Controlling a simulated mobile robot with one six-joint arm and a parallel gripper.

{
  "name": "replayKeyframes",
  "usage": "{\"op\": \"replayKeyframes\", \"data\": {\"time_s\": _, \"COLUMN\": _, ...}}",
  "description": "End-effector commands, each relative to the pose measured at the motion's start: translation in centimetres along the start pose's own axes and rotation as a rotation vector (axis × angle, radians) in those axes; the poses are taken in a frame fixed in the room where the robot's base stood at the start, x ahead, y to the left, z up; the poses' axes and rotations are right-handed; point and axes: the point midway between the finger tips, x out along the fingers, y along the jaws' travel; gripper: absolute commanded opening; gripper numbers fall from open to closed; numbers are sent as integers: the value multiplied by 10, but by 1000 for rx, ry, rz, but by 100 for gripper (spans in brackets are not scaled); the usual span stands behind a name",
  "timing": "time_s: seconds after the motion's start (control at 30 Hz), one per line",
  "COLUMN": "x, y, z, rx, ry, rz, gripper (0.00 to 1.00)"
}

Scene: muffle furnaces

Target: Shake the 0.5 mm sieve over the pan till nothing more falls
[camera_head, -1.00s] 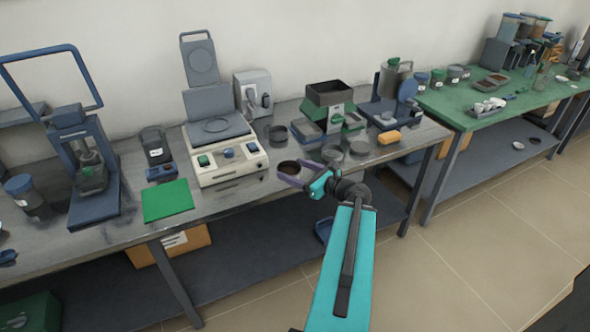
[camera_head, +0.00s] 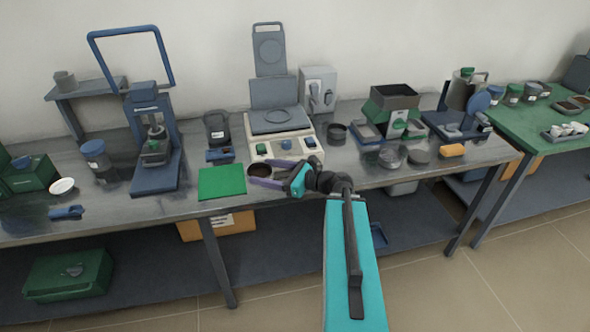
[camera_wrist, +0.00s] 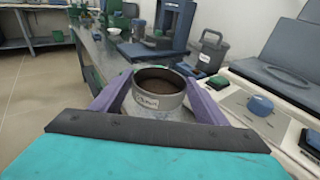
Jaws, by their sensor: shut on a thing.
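My gripper (camera_head: 265,176) has purple fingers shut on a round grey sieve (camera_wrist: 160,98). In the wrist view the sieve is roughly upright, with a label on its side and dark granular material inside. In the head view the sieve (camera_head: 260,169) is near the bench's front edge, between the green mat and the cream hot-plate unit. I cannot tell how high it is above the bench. Shallow round grey dishes (camera_head: 391,156) (camera_head: 419,155) sit on the bench to the right. I cannot tell which of them, if any, is the pan.
The cream hot-plate unit (camera_head: 285,150) with its raised lid is just behind and right of my gripper. A green mat (camera_head: 222,182) lies to the left. A blue press (camera_head: 152,150) stands beyond it.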

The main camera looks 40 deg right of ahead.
Motion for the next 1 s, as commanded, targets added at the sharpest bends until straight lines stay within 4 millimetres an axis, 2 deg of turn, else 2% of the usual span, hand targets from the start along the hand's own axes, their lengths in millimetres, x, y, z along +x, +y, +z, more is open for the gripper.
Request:
{"op": "replayKeyframes", "data": {"time_s": 0.1, "x": 29, "y": 29, "z": 8, "rx": -12, "ry": 0, "rz": 77, "gripper": 32}}
{"op": "replayKeyframes", "data": {"time_s": 0.3, "x": 70, "y": 78, "z": 18, "rx": -30, "ry": 0, "rz": 200, "gripper": 32}}
{"op": "replayKeyframes", "data": {"time_s": 0.6, "x": 115, "y": 149, "z": 30, "rx": -53, "ry": 2, "rz": 362, "gripper": 32}}
{"op": "replayKeyframes", "data": {"time_s": 0.8, "x": 126, "y": 171, "z": 34, "rx": -60, "ry": 3, "rz": 410, "gripper": 32}}
{"op": "replayKeyframes", "data": {"time_s": 1.0, "x": 127, "y": 173, "z": 34, "rx": -61, "ry": 3, "rz": 416, "gripper": 32}}
